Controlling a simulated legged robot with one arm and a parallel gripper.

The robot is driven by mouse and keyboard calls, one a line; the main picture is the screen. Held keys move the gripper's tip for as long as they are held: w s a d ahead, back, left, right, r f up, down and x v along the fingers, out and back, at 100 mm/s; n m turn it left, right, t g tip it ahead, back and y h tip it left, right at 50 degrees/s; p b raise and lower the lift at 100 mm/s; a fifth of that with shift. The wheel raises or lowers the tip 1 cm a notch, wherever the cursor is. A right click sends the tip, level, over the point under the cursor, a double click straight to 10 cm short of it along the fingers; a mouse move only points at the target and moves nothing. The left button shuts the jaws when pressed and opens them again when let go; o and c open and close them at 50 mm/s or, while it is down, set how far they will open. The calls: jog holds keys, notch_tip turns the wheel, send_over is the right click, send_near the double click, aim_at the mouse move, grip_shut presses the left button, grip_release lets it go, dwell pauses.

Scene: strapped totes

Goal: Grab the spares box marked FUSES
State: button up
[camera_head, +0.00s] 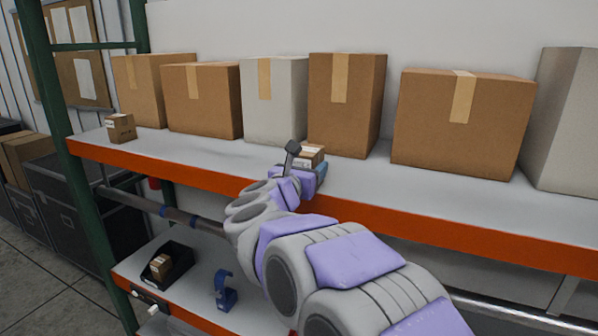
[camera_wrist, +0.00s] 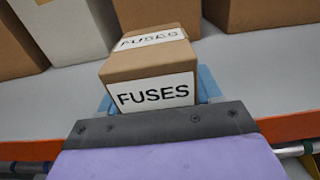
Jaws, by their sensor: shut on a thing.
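The spares box marked FUSES (camera_wrist: 152,75) is a small brown carton with white labels on its front and top. In the wrist view it sits upright straight ahead, between the blue fingers of my gripper (camera_wrist: 155,100). The gripper is shut on it. In the head view the box (camera_head: 312,153) shows just beyond my gripper (camera_head: 318,170), over the upper shelf near its front edge. My wrist hides its lower part there, and I cannot tell whether it touches the shelf.
Large taped cartons (camera_head: 345,105) stand along the back of the upper shelf (camera_head: 210,155). Another small box (camera_head: 120,128) sits at its left end. Below, a lower shelf holds a black bin (camera_head: 165,265) with a small box and a blue tape dispenser (camera_head: 225,291). A green post (camera_head: 95,210) stands left.

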jog(key=shift+d, duration=0.55)
jog(key=o, duration=1.2)
jog(key=shift+a, duration=0.45)
jog(key=shift+c, duration=0.2)
jog(key=shift+o, duration=0.4)
jog(key=shift+a, duration=0.25)
jog(key=shift+d, duration=0.3)
jog(key=shift+s, duration=0.5)
jog(key=b+v, duration=0.3)
jog(key=v, duration=1.3)
jog(key=shift+a, duration=0.4)
jog(key=shift+f, duration=0.1)
